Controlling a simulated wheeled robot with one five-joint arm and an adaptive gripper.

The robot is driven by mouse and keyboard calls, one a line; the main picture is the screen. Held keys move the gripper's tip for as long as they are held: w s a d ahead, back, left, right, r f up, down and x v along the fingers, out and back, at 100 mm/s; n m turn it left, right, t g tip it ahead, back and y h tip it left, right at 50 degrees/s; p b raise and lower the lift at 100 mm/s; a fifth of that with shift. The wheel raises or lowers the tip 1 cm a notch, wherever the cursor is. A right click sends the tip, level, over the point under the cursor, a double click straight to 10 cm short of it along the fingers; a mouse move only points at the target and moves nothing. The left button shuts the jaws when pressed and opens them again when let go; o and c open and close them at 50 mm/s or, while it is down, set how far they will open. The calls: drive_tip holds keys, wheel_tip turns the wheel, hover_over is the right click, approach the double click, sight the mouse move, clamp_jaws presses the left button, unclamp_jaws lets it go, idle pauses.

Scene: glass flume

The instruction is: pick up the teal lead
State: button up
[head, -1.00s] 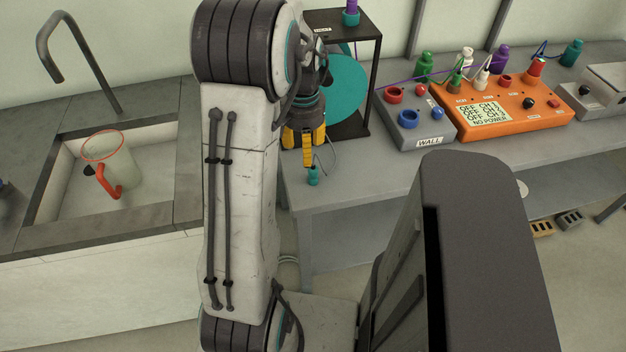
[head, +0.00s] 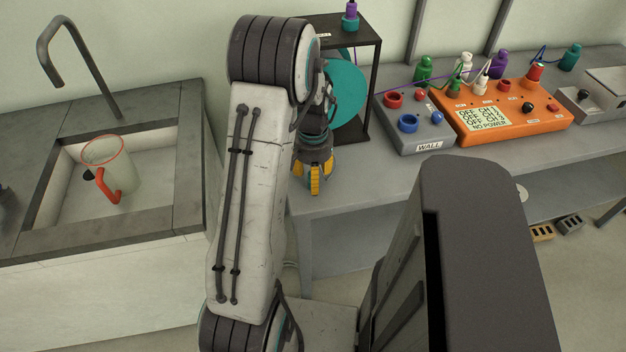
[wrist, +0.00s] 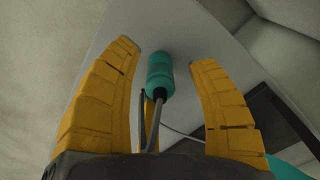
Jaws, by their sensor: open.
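The teal lead's plug (wrist: 159,76) shows in the wrist view between my two yellow fingers, with a dark cable running from it toward the palm. My gripper (wrist: 166,54) is open around the plug, with a gap visible on each side. In the head view my gripper (head: 315,190) points down at the front left corner of the grey bench. The lead there is hidden behind my gripper.
A black stand with a teal disc (head: 347,92) is close behind my gripper. A grey WALL box (head: 410,128) and an orange meter box (head: 515,118) stand right. Another teal plug (head: 571,56) is at the back right. A sink (head: 70,195) holding a jug (head: 122,170) is left.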

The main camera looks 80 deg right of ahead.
drive_tip(key=shift+o, duration=0.2)
clamp_jaws()
idle(0.4)
